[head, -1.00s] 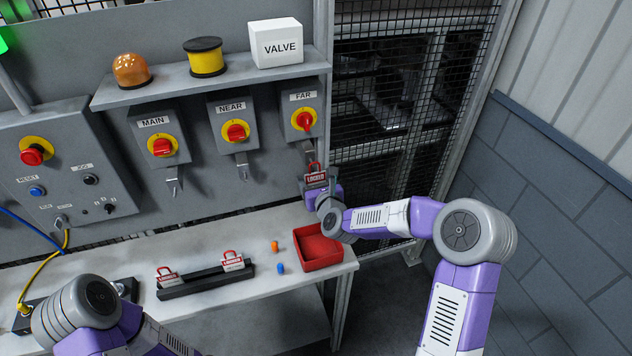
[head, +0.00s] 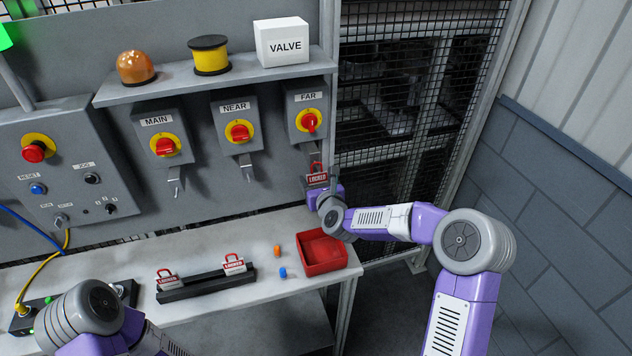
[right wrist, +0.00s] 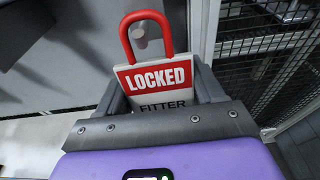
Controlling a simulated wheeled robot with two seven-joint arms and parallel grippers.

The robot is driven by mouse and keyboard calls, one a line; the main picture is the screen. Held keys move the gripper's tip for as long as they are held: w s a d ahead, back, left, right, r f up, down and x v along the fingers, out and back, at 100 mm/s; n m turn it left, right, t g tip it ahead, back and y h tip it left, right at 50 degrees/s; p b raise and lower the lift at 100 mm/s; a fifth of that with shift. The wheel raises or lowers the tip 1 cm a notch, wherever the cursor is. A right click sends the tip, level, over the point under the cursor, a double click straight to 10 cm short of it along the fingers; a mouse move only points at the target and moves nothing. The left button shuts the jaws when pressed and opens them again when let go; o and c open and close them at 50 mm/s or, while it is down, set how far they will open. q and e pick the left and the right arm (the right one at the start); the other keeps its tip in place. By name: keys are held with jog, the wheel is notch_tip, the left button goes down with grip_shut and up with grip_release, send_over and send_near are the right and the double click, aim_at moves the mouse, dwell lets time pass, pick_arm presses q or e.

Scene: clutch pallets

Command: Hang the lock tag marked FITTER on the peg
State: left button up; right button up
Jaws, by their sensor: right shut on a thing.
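My right gripper (right wrist: 170,118) is shut on the lock tag marked FITTER (right wrist: 155,78), a white and red plate reading LOCKED with a red shackle. In the head view the tag (head: 317,179) is held upright just below the FAR switch box (head: 307,113). A grey peg end (right wrist: 140,38) shows through the shackle loop in the right wrist view; I cannot tell whether the loop is around the peg or only in front of it. My left arm shows at lower left in the head view, with its gripper out of view.
Two other LOCKED tags (head: 167,279) stand in a black rack (head: 207,284) on the bench. A red tray (head: 320,250) and small orange (head: 277,250) and blue (head: 283,272) pieces lie nearby. Mesh fencing (head: 420,110) is close on the right.

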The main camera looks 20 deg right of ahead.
dwell(0.3)
jog(key=o, duration=1.1)
